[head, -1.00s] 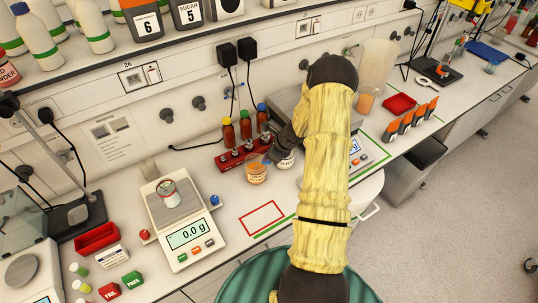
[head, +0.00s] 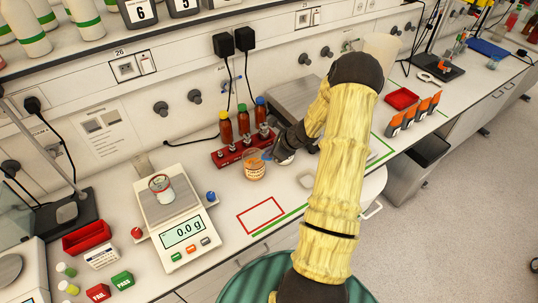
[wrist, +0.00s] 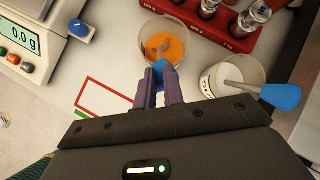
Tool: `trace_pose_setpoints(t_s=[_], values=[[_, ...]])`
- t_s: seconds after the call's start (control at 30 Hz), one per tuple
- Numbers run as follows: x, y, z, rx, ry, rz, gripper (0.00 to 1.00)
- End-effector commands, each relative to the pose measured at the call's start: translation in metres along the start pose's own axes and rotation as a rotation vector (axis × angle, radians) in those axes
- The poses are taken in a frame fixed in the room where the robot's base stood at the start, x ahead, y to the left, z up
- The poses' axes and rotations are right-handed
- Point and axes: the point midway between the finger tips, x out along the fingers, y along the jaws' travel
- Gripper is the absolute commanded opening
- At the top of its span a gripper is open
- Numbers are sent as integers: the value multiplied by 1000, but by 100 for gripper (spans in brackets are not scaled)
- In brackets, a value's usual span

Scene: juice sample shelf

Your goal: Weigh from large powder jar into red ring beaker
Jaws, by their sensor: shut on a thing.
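A beaker with a red ring (head: 161,187) stands upright on the pan of the balance (head: 150,208), whose display reads 0.0 g. In the wrist view this jar (wrist: 148,33) is open, with a scoop's pale bowl in the powder. My gripper (wrist: 159,78) is shut on the scoop's blue handle (wrist: 158,70) at the jar's near side. A second jar of white powder (wrist: 207,83), holding another blue-handled scoop (wrist: 280,97), stands to the right. Which jar is the large one is unclear.
A red outlined rectangle (head: 261,215) on the bench is empty. Red and blue knobs flank the balance. A red tray (head: 87,238) stands at left.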

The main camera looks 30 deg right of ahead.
Motion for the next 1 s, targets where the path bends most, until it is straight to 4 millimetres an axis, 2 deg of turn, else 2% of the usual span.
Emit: trace_pose_setpoints(t_s=[1.0], values=[[-6, 3, -19, 1, -190, -37, 0]])
